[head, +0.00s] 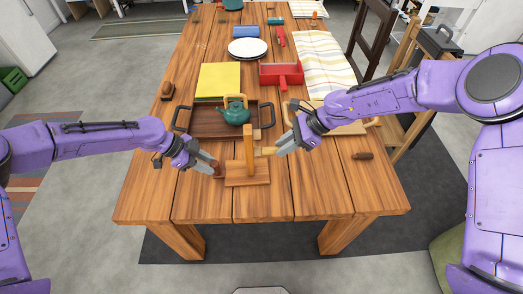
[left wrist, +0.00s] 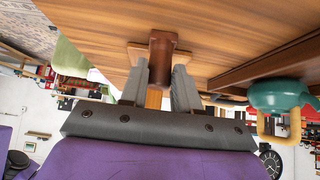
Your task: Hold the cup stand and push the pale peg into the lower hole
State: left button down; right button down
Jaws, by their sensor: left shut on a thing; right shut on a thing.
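The cup stand has a flat wooden base (head: 247,180) and an upright orange-brown post (head: 249,150) near the table's front. My left gripper (head: 214,168) is shut on a dark brown block (head: 219,173) at the left end of the base. In the left wrist view the dark brown block (left wrist: 160,55) shows between the fingers, with the orange post (left wrist: 153,98) behind. My right gripper (head: 277,149) is shut on the pale peg (head: 265,151), level with the post's middle. The peg's tip is at or close to the post's right side; contact and the holes cannot be made out.
Behind the stand is a dark tray (head: 205,122) with a green teapot (head: 235,114). A yellow board (head: 219,80), a red box (head: 280,74) and a white plate (head: 248,48) lie farther back. A brown piece (head: 362,156) lies to the right. The front table edge is clear.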

pick_arm(q)
jog(key=shift+s+f, duration=0.1)
pick_arm(e)
jog(key=c, duration=0.9)
grip_release()
pick_arm(q)
jog(key=c, duration=0.7)
grip_release()
jog(key=shift+c, duration=0.2)
pick_arm(e)
jog(key=v, duration=1.1)
jog(key=shift+d+r, duration=0.25)
jog(key=shift+r, duration=0.1)
pick_arm(q)
jog(key=shift+a, duration=0.1)
